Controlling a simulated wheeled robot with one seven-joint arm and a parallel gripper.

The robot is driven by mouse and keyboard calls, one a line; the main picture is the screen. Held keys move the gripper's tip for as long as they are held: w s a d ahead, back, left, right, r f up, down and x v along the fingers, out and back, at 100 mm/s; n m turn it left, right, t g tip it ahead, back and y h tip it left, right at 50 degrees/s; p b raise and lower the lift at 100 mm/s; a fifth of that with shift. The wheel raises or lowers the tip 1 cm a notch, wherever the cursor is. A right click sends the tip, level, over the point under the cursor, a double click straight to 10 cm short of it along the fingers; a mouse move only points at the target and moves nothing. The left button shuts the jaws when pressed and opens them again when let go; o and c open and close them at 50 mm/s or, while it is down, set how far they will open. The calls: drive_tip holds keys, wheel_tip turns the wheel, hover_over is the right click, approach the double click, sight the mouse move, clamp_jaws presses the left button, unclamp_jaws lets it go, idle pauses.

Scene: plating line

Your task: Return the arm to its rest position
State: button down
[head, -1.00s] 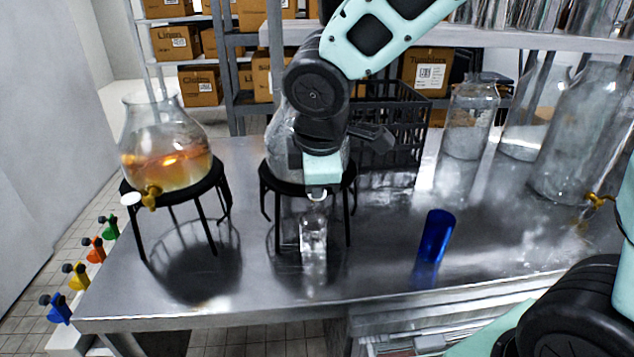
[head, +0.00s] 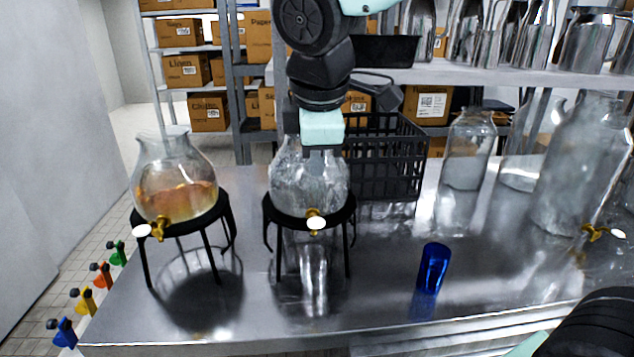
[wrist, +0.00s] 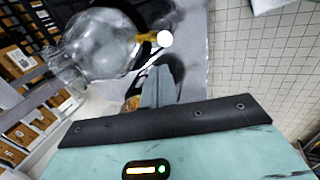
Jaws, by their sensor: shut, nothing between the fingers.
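My gripper (head: 322,150) is in the head view, in front of the upper part of the clear middle dispenser (head: 308,190). Its fingers are seen from behind and mostly hidden there. In the wrist view my gripper (wrist: 164,68) has its two fingers together with nothing between them. The dispenser's round glass body also shows there (wrist: 98,45), to the left of the fingertips, with a brass tap (wrist: 147,37) with a white end. The arm is raised over the counter, clear of its top.
An amber-filled dispenser (head: 175,185) stands on a black stand at left. A blue glass (head: 433,268) stands on the steel counter (head: 380,300). A black crate (head: 385,160) is behind, with large glass jars (head: 468,150) at right. Coloured taps (head: 82,300) line the left edge.

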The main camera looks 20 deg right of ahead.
drive_tip(key=shift+s+r, duration=0.1)
drive_tip(key=shift+r, duration=0.35)
drive_tip(key=shift+f, duration=0.1)
drive_tip(key=s+a+f+m+g+y, duration=0.1)
drive_tip(key=s+a+f+m+g, duration=0.1)
drive_tip(key=s+f, duration=0.5)
drive_tip(key=s+a+f+m+g+y, duration=0.1)
drive_tip(key=s+f+m, duration=0.3)
drive_tip(key=s+f, duration=0.4)
drive_tip(key=s+a+g, duration=0.1)
drive_tip(key=s, duration=0.3)
drive_tip(key=shift+a+f+m+b, duration=0.15)
drive_tip(key=shift+a+m+b, duration=0.15)
drive_tip(key=shift+a+b, duration=0.1)
